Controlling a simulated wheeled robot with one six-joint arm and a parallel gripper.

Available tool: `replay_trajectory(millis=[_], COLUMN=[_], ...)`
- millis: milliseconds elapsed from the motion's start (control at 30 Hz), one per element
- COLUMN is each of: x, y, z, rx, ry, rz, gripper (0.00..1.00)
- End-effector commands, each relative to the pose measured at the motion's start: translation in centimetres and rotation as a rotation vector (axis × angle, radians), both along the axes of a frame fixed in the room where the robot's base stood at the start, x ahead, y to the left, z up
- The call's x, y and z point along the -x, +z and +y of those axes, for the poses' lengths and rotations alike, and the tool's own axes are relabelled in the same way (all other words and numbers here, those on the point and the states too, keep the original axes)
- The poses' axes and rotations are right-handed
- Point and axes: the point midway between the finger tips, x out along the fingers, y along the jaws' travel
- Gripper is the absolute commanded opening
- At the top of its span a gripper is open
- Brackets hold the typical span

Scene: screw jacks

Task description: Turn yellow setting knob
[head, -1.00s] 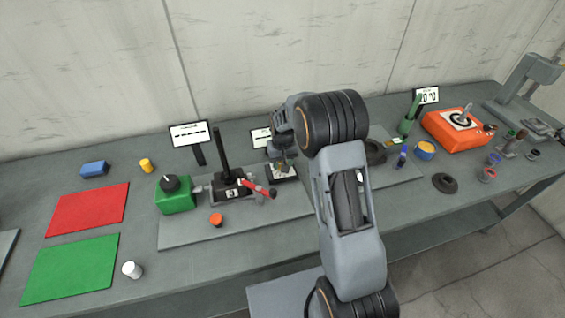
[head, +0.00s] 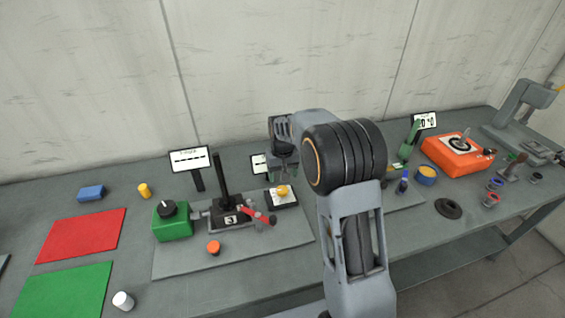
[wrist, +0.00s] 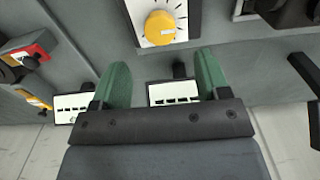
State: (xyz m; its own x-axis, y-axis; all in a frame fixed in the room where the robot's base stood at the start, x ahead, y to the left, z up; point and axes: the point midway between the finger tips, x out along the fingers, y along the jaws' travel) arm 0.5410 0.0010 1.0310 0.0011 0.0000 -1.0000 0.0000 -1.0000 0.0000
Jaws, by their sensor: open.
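The yellow setting knob (head: 282,190) sits on a dark box with a white dial face (head: 275,202) on the bench. In the wrist view the round knob (wrist: 160,27) shows at the top centre, with tick marks around it on the white face. My gripper (wrist: 162,68) has two green fingers spread apart with nothing between them. The knob lies beyond the fingertips, roughly in line with the gap, and is not touched. In the head view my wrist is behind and above the knob, and the fingers cannot be made out.
A black stand with a red lever (head: 258,213) and a green box (head: 172,222) with a black knob stand left of the dial. An orange button (head: 213,248) is in front. Small signs (head: 190,160) stand behind. An orange machine (head: 460,153) is at the right.

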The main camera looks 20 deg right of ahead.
Motion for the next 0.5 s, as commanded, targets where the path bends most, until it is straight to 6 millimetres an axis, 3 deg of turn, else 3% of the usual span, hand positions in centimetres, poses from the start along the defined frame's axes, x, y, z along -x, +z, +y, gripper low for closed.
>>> replay_trajectory(millis=[200,500], x=[0.0,0.0], y=[3.8,6.3], z=[0.0,0.0], rx=[0.0,0.0], ry=[0.0,0.0], rz=[-0.003,-0.001], gripper=[0.69,0.69])
